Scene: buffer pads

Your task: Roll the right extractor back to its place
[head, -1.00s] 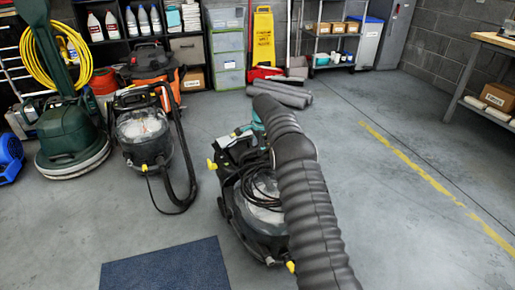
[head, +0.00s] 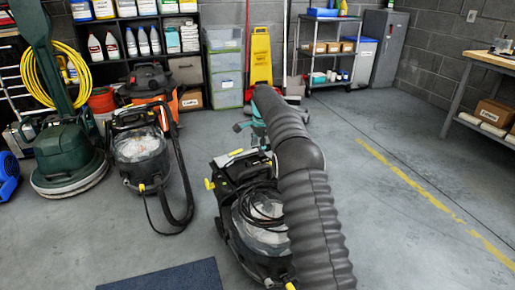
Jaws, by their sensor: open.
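The right extractor (head: 255,215) is a black wheeled machine with a clear tank, coiled black hose and yellow details. It stands upright on the floor, lower middle in the head view, partly covered by my ribbed grey arm. My gripper (head: 242,128) shows small at the end of the arm, beside teal wrist parts. It is open and appears just above and beyond the extractor's top handle, apart from it. The fingers are partly hidden. The left extractor (head: 139,155), a similar machine with a black hose, stands to the left.
A green floor machine (head: 65,155) and a blue blower (head: 8,175) stand at the left. A blue mat (head: 165,276) lies at the front. Shelves, a yellow sign (head: 261,55) and a cart (head: 327,50) line the back. Floor right of the yellow line (head: 410,182) is clear up to the workbench.

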